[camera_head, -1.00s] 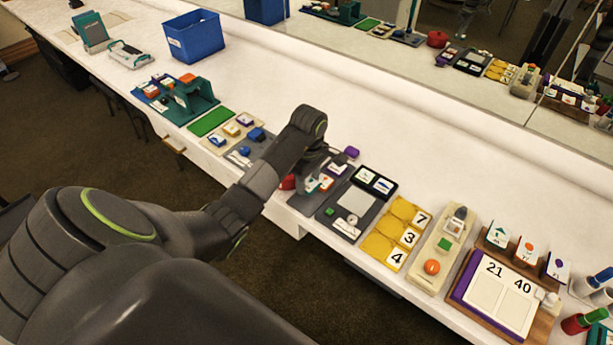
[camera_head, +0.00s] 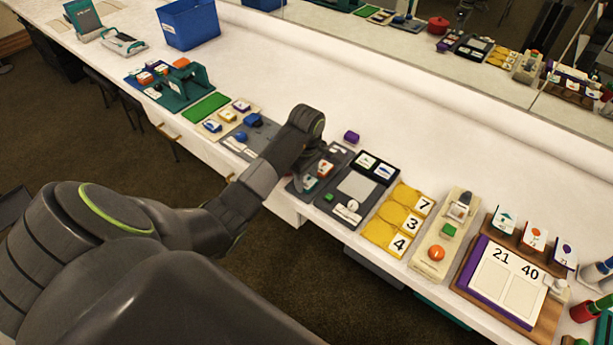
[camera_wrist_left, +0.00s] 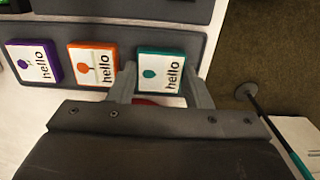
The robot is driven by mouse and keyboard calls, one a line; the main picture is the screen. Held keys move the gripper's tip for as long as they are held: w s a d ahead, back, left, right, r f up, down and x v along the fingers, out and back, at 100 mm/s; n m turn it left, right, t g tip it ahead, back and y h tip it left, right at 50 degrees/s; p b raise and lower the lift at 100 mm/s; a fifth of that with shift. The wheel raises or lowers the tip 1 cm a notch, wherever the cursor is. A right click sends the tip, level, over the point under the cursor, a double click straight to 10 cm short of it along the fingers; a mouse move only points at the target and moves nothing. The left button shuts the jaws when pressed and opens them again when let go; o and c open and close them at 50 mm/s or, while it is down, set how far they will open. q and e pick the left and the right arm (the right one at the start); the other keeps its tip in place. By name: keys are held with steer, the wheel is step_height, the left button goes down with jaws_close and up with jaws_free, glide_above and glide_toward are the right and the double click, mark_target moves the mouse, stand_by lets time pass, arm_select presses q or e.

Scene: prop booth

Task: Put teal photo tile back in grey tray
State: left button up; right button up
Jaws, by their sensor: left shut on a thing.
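The grey tray (camera_head: 334,159) lies on the white counter, partly behind my left arm. In the left wrist view the grey tray (camera_wrist_left: 112,36) holds a purple "hello" tile (camera_wrist_left: 34,62) and an orange "hello" tile (camera_wrist_left: 92,64) in a row. The teal photo tile (camera_wrist_left: 160,68) is at the tray's right end in that view, in line with them. My left gripper (camera_wrist_left: 162,84) has a finger on each side of the teal tile and is shut on it. I cannot tell whether the tile touches the tray floor. My right gripper is not in view.
A grey board with blue pieces (camera_head: 252,134) is on the left.

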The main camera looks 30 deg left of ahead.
arm_select(q)
steer(key=o, duration=1.1)
steer(key=shift+c, duration=0.2)
step_height(320, 180, up, 3)
steer(key=shift+f, duration=0.1)
step_height(320, 180, up, 4)
steer(key=shift+r+p, duration=0.15)
steer(key=shift+p, duration=0.55)
step_height(320, 180, up, 10)
steer(key=p, duration=1)
steer(key=shift+r, duration=0.2)
